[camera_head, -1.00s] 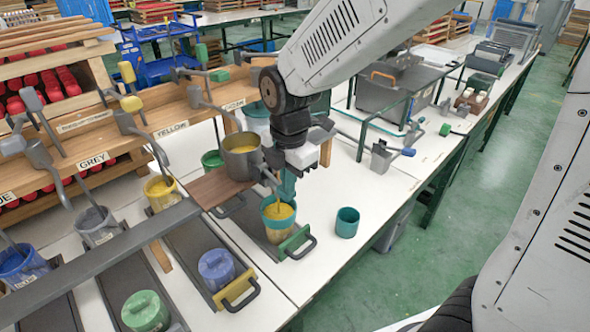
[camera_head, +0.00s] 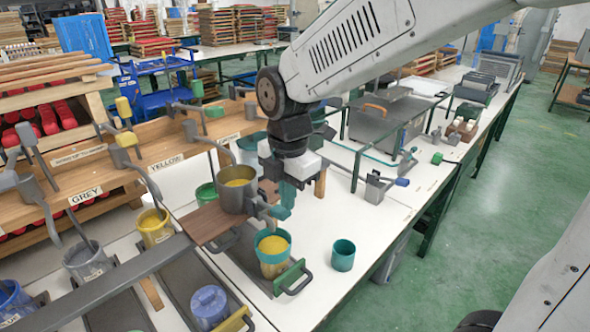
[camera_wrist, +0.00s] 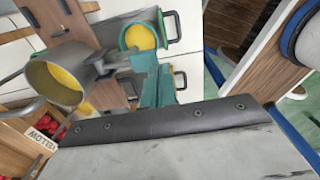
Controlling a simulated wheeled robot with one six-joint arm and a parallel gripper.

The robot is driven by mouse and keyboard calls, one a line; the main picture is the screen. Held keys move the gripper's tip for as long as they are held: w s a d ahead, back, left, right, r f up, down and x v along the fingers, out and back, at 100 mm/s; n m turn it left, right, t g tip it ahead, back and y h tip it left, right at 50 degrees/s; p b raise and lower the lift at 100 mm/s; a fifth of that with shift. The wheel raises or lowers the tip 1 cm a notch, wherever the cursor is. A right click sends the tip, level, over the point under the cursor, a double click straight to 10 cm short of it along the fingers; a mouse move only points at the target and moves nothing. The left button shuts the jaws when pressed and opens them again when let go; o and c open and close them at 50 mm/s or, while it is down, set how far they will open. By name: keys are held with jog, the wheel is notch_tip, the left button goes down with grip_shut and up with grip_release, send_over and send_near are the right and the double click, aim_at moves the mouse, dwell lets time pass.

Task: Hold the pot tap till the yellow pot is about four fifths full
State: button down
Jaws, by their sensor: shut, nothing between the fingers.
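A grey metal pot (camera_head: 238,190) holding yellow paint stands on a brown wooden board, with a tap (camera_head: 266,209) low on its right side. Below the tap stands a can with a teal rim (camera_head: 273,254), filled with yellow paint to a little below its rim. Both also show in the wrist view, the pot (camera_wrist: 54,78) at left and the can (camera_wrist: 139,37) at upper middle. My gripper (camera_head: 280,211), with teal fingers, is shut and empty at the tap, just above the can. Whether the fingers touch the tap handle is unclear. No yellow stream shows between tap and can.
An empty-looking teal cup (camera_head: 343,256) stands to the right of the can. A green-fronted tray with a black handle (camera_head: 296,277) lies under the can. A blue-lidded pot (camera_head: 209,305) is at lower left.

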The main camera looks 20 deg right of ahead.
notch_tip(320, 180, up, 8)
jog(key=s+d, duration=0.1)
jog(key=shift+s+f, duration=0.15)
jog(key=shift+s, duration=0.15)
jog(key=s+d+f+m, duration=0.1)
jog(key=s+d+m, duration=0.5)
jog(key=m, duration=0.5)
jog(key=s+d+f+m+t, duration=0.1)
jog(key=s+d+m, duration=0.4)
jog(key=s+m, duration=0.6)
jog(key=shift+d+f+m, duration=0.4)
jog(key=shift+m, duration=0.4)
